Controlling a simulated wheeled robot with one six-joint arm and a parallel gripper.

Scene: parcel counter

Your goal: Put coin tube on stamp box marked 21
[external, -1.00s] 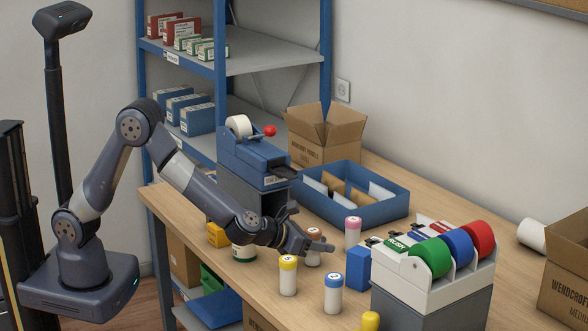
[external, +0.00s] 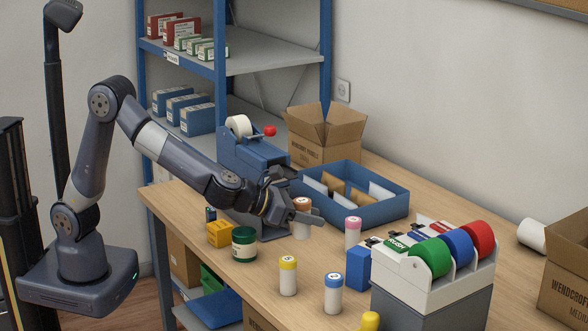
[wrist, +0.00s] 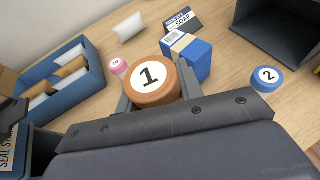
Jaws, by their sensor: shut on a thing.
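My gripper (external: 300,207) is shut on a white coin tube (external: 302,230) with an orange-brown lid. It holds the tube upright above the counter. In the wrist view the lid (wrist: 152,80) reads 1 and sits between the fingers. A pink-lidded tube marked 10 (external: 352,234), a yellow-lidded tube (external: 288,276) and a blue-lidded tube marked 2 (external: 333,293) stand on the counter. A small blue box (external: 357,269) stands beside the tape dispenser; it also shows in the wrist view (wrist: 190,58). I cannot read the number 21 on any box.
A blue tray (external: 385,209) with envelopes lies behind my gripper. A tape dispenser (external: 430,290) with green, blue and red rolls stands at front right. A green jar (external: 244,245) and a yellow block (external: 219,234) stand at left. An open carton (external: 322,137) is at the back.

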